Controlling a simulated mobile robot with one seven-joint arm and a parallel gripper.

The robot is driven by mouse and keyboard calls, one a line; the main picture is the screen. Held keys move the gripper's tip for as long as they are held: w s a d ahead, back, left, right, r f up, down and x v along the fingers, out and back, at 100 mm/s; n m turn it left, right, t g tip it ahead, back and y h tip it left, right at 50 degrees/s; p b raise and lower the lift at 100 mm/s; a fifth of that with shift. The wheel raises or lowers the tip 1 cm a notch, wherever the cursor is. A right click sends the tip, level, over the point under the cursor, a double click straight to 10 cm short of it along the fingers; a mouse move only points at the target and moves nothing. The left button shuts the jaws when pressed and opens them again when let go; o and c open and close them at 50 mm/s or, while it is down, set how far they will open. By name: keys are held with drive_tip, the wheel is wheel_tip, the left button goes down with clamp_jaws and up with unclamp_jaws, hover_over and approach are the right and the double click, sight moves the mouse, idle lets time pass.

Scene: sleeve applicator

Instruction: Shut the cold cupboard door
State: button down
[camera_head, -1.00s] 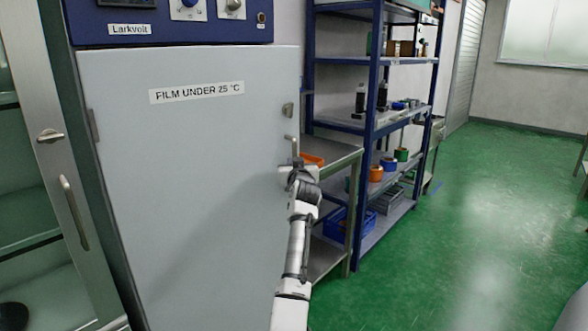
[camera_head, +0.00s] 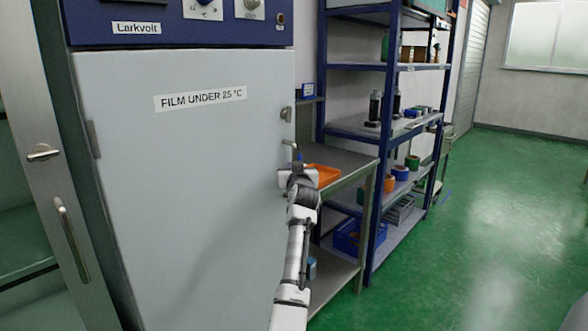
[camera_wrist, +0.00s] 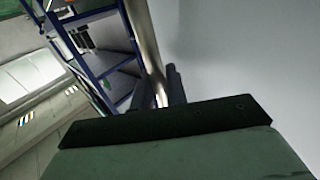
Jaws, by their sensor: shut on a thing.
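The cold cupboard door (camera_head: 190,190) is a pale grey panel with the sign "FILM UNDER 25 °C", below a dark blue control panel (camera_head: 200,25). Its hinge side is on the left. Its right edge lies nearly in line with the panel's right edge; I cannot tell whether a small gap is left. My gripper (camera_head: 294,166) is at the door's right edge, shut on the upright metal handle (camera_head: 291,150), whose lower part it hides. In the wrist view, the handle (camera_wrist: 148,50) runs down between my dark fingers (camera_wrist: 160,92), beside the door's face (camera_wrist: 240,55).
A steel table (camera_head: 350,165) with an orange tray (camera_head: 323,175) stands just right of the cupboard. A blue shelf rack (camera_head: 380,130) is behind it. Green floor (camera_head: 490,240) is free at right.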

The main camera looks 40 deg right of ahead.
drive_tip(key=shift+w+a+r, duration=0.15)
drive_tip(key=shift+a+r, duration=0.05)
drive_tip(key=shift+r, duration=0.05)
drive_tip(key=c, duration=1.5)
unclamp_jaws()
drive_tip(key=shift+w, duration=0.1)
drive_tip(key=shift+f, duration=0.1)
drive_tip(key=shift+a+f, duration=0.1)
drive_tip(key=shift+f, duration=0.05)
drive_tip(key=shift+d+b+v, duration=0.2)
drive_tip(key=shift+b+v, duration=1.55)
drive_tip(key=shift+v, duration=5.2)
drive_tip(key=shift+d, duration=0.1)
